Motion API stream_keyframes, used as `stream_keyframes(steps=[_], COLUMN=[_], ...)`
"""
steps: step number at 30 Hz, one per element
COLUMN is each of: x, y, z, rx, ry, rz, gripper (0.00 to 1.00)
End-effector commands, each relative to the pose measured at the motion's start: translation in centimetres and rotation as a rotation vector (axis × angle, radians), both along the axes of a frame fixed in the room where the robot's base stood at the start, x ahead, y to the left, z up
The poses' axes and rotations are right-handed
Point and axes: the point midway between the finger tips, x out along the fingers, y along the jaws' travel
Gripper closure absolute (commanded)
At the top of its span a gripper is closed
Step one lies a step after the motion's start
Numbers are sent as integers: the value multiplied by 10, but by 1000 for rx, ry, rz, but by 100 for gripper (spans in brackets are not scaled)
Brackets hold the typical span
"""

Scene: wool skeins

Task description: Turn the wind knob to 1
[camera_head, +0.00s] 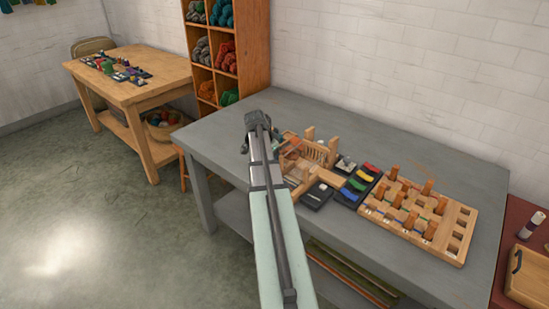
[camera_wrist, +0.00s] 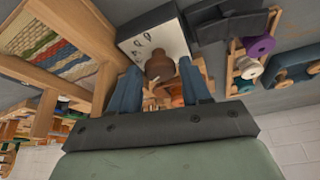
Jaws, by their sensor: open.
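The wind knob (camera_wrist: 160,66) is a brown round knob on a white panel (camera_wrist: 138,45) with small dark marks, seen in the wrist view. The marks are too small to read, so I cannot tell which number the knob points at. My gripper (camera_wrist: 161,75) has its two blue fingers apart, one on each side of the knob. I cannot tell whether either finger touches it. In the head view my gripper (camera_head: 257,122) is over the far left part of the grey table (camera_head: 235,142), and the knob is hidden there.
A wooden loom (camera_head: 318,152) stands right beside my arm, and its woven cloth (camera_wrist: 68,40) shows in the wrist view. Coloured levers (camera_head: 361,180) and a wooden peg board (camera_head: 456,222) lie further right. A yarn shelf (camera_head: 252,45) stands behind the table.

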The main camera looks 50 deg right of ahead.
Motion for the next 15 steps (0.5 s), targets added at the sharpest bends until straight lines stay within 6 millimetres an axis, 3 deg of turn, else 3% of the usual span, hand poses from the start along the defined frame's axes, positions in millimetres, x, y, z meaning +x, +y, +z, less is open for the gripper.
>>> stream_keyframes(steps=[5,15], x=[3,9], y=[-1,19], z=[0,50], rx=[0,-2], ry=[0,-2], rz=[-145,-144], gripper=[53,53])
